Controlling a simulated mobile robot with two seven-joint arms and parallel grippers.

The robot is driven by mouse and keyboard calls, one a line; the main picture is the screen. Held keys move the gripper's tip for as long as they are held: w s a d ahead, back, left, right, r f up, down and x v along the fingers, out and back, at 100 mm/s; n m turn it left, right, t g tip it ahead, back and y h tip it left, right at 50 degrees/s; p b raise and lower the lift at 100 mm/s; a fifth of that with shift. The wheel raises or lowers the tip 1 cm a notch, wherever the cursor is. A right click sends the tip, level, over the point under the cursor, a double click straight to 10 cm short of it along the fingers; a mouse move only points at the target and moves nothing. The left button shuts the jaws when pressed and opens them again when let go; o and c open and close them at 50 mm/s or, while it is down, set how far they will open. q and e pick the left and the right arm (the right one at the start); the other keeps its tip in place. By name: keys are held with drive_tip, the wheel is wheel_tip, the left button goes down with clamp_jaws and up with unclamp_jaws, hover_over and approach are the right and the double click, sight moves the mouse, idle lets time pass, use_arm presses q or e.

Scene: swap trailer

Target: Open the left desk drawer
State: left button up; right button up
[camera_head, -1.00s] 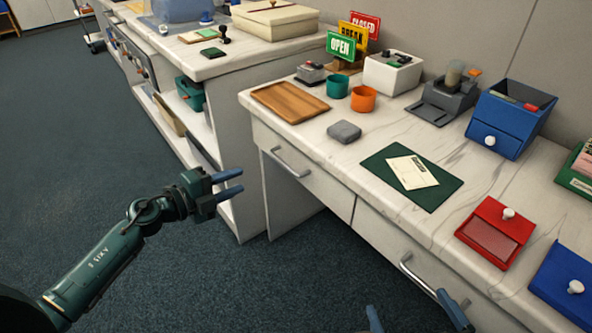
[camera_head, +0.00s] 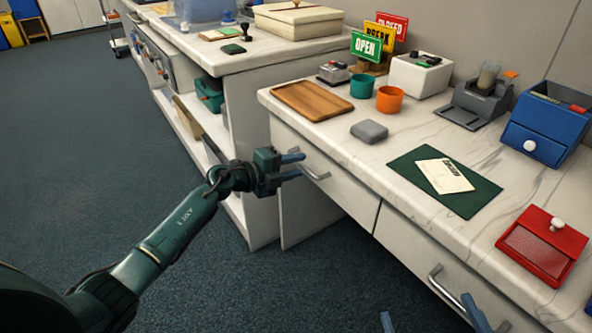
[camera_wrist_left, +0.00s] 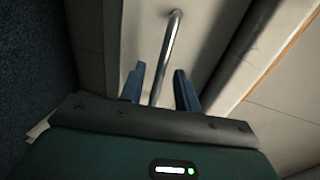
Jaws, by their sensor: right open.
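The left desk drawer (camera_head: 345,190) is a pale front panel under the marble desktop and looks shut. Its silver bar handle (camera_head: 318,170) is partly behind my left gripper (camera_head: 291,166) in the head view. In the left wrist view my left gripper (camera_wrist_left: 158,88) is open, its two blue fingers apart. The handle (camera_wrist_left: 167,55) runs lengthwise between the fingers, with a gap visible on its right side. I cannot tell whether the left finger touches it. My right gripper (camera_head: 428,322) is at the bottom edge of the head view, open, with its blue fingers spread.
The right drawer's handle (camera_head: 445,290) is near my right gripper. On the desk (camera_head: 335,136) stand a wooden tray (camera_head: 312,100), a green mat (camera_head: 470,204), a red box (camera_head: 543,245) and a blue box (camera_head: 540,130). A side counter (camera_head: 255,56) stands behind. The carpet at left is clear.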

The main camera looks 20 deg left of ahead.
use_arm(q)
drive_tip(key=shift+w+d+f, duration=0.1)
drive_tip(key=shift+w+d, duration=0.2)
clamp_jaws()
idle(0.5)
